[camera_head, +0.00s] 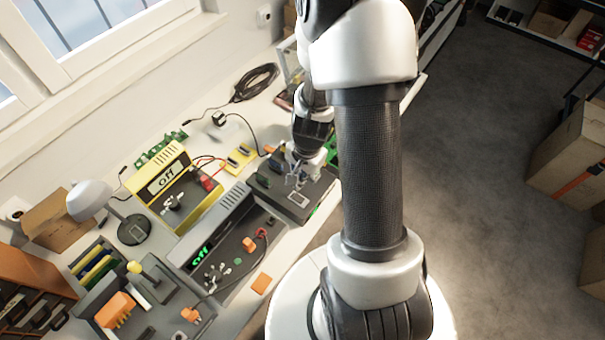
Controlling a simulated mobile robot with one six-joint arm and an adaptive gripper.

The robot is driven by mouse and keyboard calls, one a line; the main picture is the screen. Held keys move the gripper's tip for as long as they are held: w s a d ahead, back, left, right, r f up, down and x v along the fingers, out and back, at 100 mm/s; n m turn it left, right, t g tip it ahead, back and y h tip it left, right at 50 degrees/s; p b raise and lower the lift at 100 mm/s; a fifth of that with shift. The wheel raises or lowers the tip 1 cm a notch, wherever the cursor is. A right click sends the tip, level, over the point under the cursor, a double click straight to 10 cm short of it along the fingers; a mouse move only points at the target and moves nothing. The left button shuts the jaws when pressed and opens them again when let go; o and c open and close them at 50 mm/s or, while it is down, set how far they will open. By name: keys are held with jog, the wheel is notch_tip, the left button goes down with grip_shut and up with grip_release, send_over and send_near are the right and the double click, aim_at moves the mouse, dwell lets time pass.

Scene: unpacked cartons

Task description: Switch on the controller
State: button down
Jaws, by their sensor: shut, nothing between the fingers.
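A yellow box (172,187) on the bench has a pale display reading "Off" and a dark knob on its front. To its right, a long grey box (222,240) shows green lettering that also seems to read "Off". I cannot tell which device is the controller. My gripper (295,182) points down at a dark box (312,203) with a small square panel, at the bench's right. It is shut and empty. I cannot tell whether it touches the box.
A joystick unit (155,278) and orange connectors (115,309) lie at the front left, a lamp (90,200) behind them. A yellow block (240,158), circuit boards and a coiled cable (255,83) lie farther back. My arm hides part of the bench's right side.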

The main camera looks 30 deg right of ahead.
aim_at(301, 197)
jog(key=f+b, duration=0.1)
jog(key=f, duration=0.1)
jog(key=f+b, duration=0.1)
jog(key=f, duration=0.1)
jog(key=f+b, duration=0.1)
jog(key=f, duration=0.1)
jog(key=shift+w+a+f, duration=0.1)
jog(key=shift+w+f, duration=0.1)
jog(key=shift+w, duration=0.15)
jog(key=shift+w+a+f+b, duration=0.1)
jog(key=shift+w+f+b, duration=0.05)
jog(key=shift+f+b, duration=0.4)
jog(key=shift+r, duration=0.15)
jog(key=shift+s, duration=0.2)
jog(key=shift+s+d+r+b, duration=0.1)
jog(key=shift+s+d+b, duration=0.15)
jog(key=shift+s+b, duration=0.25)
jog(key=shift+r, duration=0.15)
